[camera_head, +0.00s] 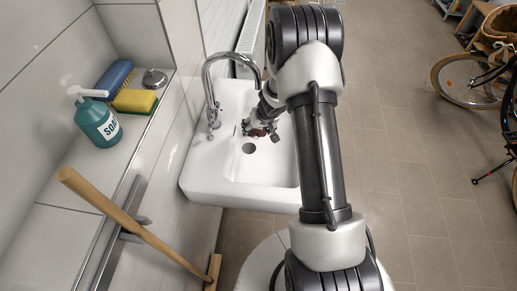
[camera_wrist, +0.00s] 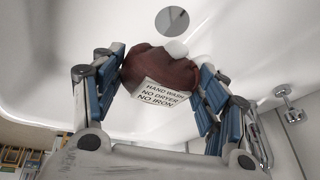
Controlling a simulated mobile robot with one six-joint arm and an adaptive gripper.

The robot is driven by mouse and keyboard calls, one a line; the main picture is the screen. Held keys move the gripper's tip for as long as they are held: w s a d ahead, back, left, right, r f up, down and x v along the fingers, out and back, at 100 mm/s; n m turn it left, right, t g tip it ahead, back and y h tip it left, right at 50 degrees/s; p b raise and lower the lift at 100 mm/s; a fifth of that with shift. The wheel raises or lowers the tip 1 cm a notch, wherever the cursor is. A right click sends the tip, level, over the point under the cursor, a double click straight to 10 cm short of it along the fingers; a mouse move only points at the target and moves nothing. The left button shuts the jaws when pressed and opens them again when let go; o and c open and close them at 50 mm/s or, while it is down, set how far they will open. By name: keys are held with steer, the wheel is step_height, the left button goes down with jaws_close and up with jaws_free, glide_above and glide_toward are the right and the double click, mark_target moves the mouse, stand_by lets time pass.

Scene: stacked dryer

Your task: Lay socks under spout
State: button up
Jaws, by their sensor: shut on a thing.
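A dark red-brown bundle of socks (camera_wrist: 160,72) with a white tag reading "HAND WASH NO DRYER NO IRON" is between the blue-padded fingers of my gripper (camera_wrist: 158,95) in the wrist view. My gripper is shut on it. In the head view my gripper (camera_head: 262,128) is over the white sink basin (camera_head: 232,185), just right of the chrome tap (camera_head: 211,95) and near its curved spout. Only a small reddish part of the socks (camera_head: 258,132) shows there. I cannot tell whether the socks touch the basin.
The round drain (camera_head: 249,148) lies in the basin close to my gripper. A wooden-handled tool (camera_head: 130,222) leans at the lower left. A bicycle (camera_head: 480,80) stands far right.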

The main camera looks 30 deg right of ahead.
steer(key=shift+w+d+f, duration=0.25)
steer(key=shift+d+f, duration=0.35)
steer(key=shift+f, duration=0.2)
step_height(320, 180, down, 10)
steer(key=b, duration=1)
steer(key=shift+r, duration=0.25)
steer(key=shift+f, duration=0.25)
steer(key=o, duration=1.2)
steer(key=shift+r, duration=0.1)
